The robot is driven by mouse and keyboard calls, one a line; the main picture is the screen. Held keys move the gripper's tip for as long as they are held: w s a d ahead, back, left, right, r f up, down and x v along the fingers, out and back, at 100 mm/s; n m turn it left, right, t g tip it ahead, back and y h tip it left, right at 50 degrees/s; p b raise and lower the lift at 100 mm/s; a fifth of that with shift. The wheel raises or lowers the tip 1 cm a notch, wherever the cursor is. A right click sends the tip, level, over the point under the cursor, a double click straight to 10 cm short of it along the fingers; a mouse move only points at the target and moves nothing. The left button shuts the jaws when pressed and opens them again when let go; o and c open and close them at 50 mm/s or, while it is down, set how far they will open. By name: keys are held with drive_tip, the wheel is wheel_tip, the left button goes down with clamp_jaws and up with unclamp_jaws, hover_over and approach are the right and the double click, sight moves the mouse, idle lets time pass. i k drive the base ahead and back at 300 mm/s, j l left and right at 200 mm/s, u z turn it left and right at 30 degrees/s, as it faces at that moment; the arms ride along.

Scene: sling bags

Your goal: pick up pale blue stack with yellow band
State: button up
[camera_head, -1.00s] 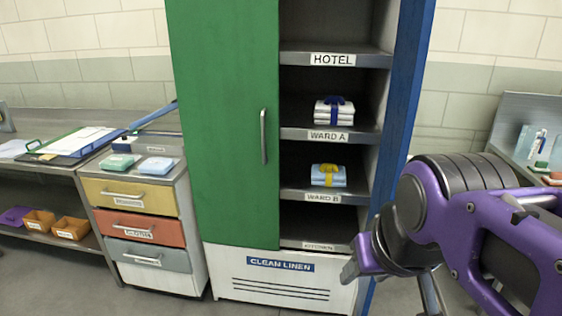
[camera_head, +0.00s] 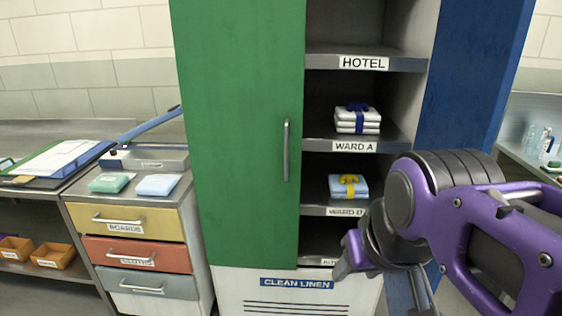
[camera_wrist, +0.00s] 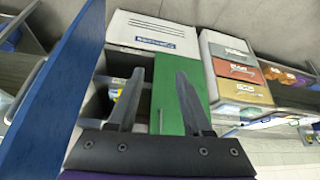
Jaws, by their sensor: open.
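The pale blue stack with a yellow band (camera_head: 347,186) sits on the WARD B shelf of the tall cabinet, in its open right bay. In the wrist view a bit of yellow and blue (camera_wrist: 114,95) shows beside the left finger, partly hidden; it appears to be this stack. My arm stands in front of the cabinet at the lower right of the head view. My gripper (camera_wrist: 157,85) is open and empty, its two fingers apart, in front of the cabinet and short of the stack.
A white stack with a blue band (camera_head: 357,119) sits on the WARD A shelf above. A green door (camera_head: 238,130) covers the cabinet's left side, and a blue side panel (camera_head: 472,90) bounds the right. A drawer unit (camera_head: 135,222) stands left. The HOTEL shelf (camera_head: 365,63) looks empty.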

sight(348, 185)
drive_tip(key=i+j+z, duration=0.15)
drive_tip(key=i+j, duration=0.5)
drive_tip(key=i, duration=0.15)
